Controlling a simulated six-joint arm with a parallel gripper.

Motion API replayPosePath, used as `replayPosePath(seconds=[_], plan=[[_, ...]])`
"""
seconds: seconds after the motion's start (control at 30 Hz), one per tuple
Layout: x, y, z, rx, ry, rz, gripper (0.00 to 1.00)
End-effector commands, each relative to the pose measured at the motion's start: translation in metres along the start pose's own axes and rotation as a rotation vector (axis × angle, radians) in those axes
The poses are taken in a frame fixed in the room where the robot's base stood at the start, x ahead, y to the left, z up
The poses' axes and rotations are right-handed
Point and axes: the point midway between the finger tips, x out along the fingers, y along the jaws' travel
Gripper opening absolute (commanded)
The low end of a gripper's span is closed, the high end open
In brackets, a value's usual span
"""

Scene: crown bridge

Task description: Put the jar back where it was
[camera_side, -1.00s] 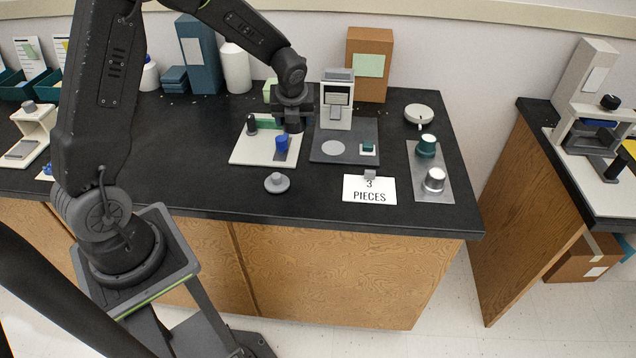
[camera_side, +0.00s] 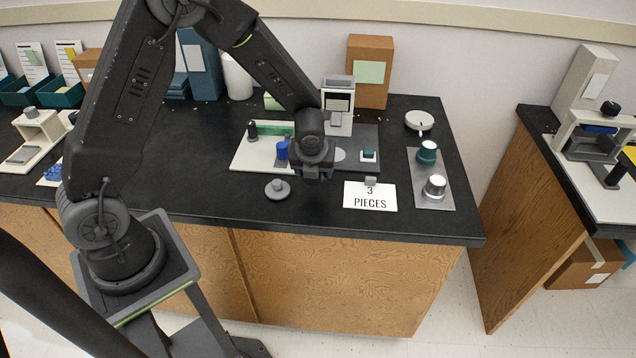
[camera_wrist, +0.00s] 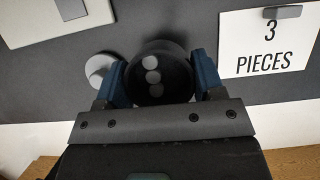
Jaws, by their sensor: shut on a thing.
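My gripper (camera_side: 315,172) is shut on a dark round jar (camera_wrist: 158,82); the wrist view looks into its open top. A card reading "3 PIECES" (camera_side: 370,196) is to the right.
A white board (camera_side: 250,158) with a blue cylinder (camera_side: 282,149) and a dark peg is behind left. A grey device with a screen (camera_side: 338,103) stands behind. The counter's front left is clear.

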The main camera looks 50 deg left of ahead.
Motion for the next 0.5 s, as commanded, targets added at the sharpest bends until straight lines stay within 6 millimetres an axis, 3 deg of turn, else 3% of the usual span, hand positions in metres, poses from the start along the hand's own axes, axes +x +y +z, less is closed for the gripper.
replayPosePath(seconds=[0.13,0.5], plan=[[0.005,-0.010,-0.004,0.001,-0.001,0.000,0.28],[0.042,-0.010,-0.019,0.000,-0.001,-0.001,0.28]])
